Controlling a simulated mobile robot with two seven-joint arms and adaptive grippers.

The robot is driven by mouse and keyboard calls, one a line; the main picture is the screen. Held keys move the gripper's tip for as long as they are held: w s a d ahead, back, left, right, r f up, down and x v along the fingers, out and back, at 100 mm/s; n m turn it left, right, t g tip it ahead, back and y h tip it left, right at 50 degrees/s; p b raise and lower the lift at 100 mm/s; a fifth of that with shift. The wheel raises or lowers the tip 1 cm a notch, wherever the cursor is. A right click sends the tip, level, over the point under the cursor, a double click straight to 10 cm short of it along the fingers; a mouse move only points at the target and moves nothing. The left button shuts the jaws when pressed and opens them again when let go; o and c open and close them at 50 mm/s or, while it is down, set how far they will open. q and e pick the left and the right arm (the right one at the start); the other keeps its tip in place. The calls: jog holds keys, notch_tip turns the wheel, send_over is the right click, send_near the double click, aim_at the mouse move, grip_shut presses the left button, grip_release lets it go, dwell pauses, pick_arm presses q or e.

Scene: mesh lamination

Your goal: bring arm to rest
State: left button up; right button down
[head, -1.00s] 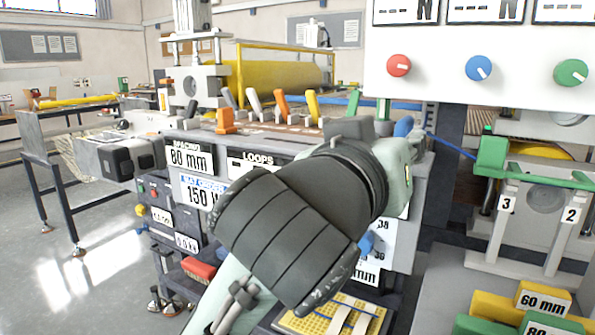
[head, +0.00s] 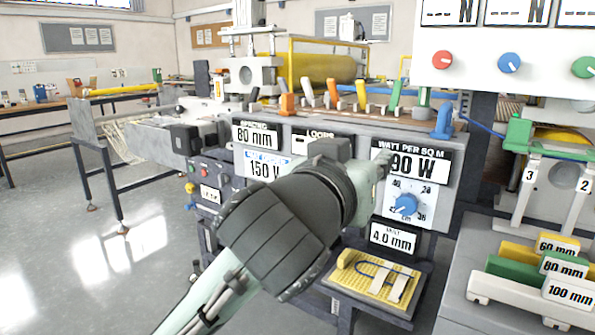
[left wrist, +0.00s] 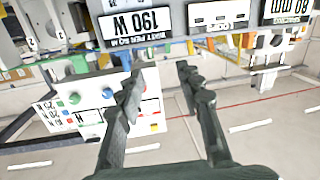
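My left arm comes in from the lower left in the head view, its dark wrist covering part of the machine front. My left gripper (head: 382,168) is mostly hidden behind the wrist; only a small part shows near the watt label (head: 420,166). In the left wrist view, the two dark fingers (left wrist: 157,80) stand apart with nothing between them. The same label (left wrist: 135,22) appears upside down beyond the fingertips there. The blue dial (head: 406,205) below the label shows clear of the arm. My right gripper is in neither view.
A yellow board (head: 362,285) with a blue loop juts out below the dial. Coloured levers (head: 332,95) line the machine top. At right are a post stand (head: 530,185) and labelled bars (head: 520,292). The floor at left (head: 110,260) is clear.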

pick_arm(q)
jog(key=w+a+f+y, duration=0.4)
jog(key=a, duration=0.6)
jog(key=w+a+f+y, duration=0.3)
jog(key=w+a, duration=0.1)
jog(key=a, duration=0.5)
jog(key=s+a+f+g+y, duration=0.15)
jog(key=a+f, duration=0.35)
jog(key=f, duration=0.5)
jog(key=a+f+n+g+y, duration=0.1)
jog(key=a+f+g, duration=0.1)
jog(key=a+f, duration=0.6)
jog(key=s+a+f+g+y, duration=0.1)
jog(key=a+f+g, duration=0.15)
jog(key=f, duration=0.95)
jog(key=s+a+f+m+g+y, duration=0.15)
jog(key=s+a+f+g, duration=0.45)
jog(key=s+a+f, duration=1.5)
jog(key=s+d+f+n+h, duration=0.1)
jog(key=d+f, duration=0.3)
jog(key=d, duration=0.6)
jog(key=s+d+f+n+h, duration=0.2)
jog(key=s+d+f, duration=0.2)
jog(key=d, duration=0.6)
jog(key=shift+s+f+g, duration=0.2)
jog(key=shift+s+g, duration=0.1)
jog(key=shift+s, duration=0.05)
